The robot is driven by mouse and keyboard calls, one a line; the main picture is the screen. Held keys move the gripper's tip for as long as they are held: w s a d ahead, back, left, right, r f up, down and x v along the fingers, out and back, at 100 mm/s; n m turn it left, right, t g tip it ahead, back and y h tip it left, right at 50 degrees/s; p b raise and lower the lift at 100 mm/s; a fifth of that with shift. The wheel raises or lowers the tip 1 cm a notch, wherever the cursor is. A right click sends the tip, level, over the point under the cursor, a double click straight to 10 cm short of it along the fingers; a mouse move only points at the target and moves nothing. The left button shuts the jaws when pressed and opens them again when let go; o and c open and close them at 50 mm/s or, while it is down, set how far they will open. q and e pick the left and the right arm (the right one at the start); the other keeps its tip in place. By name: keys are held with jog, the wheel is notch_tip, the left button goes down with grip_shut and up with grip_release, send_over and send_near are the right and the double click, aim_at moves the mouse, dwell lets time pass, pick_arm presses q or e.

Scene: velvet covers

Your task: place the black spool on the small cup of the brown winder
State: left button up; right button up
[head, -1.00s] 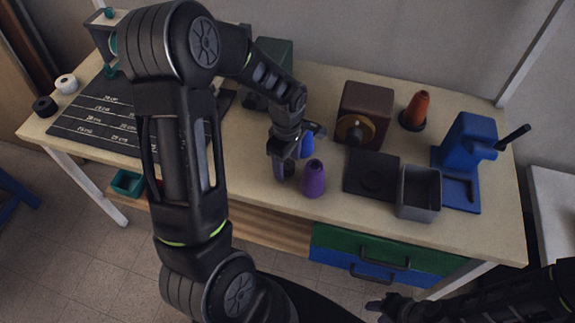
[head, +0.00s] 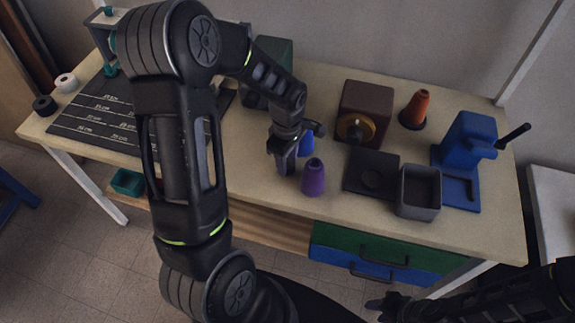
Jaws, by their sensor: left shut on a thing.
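My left gripper (head: 285,162) is low over the table, left of the purple spool, with its fingers closed on a dark upright thing. This looks like the black spool (head: 287,166), mostly hidden by the fingers. The brown winder (head: 368,100) stands right of it, a brown box with an orange-and-black knob on its front. A dark square plate (head: 358,187) with a shallow round cup (head: 373,179) lies in front of the winder; the cup looks empty. My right gripper (head: 378,306) is at the bottom, off the table; its jaw opening is unclear.
The purple spool (head: 314,178) and a blue spool (head: 307,145) stand close beside my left gripper. A grey open box (head: 420,184) adjoins the plate. A blue winder (head: 468,140) and an orange spool (head: 416,107) stand right. A black roll (head: 44,106) lies far left.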

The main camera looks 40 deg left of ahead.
pick_arm(q)
grip_shut()
jog(key=shift+r, duration=0.15)
notch_tip(320, 180, up, 10)
jog(key=b, duration=0.1)
dwell(0.3)
dwell(0.5)
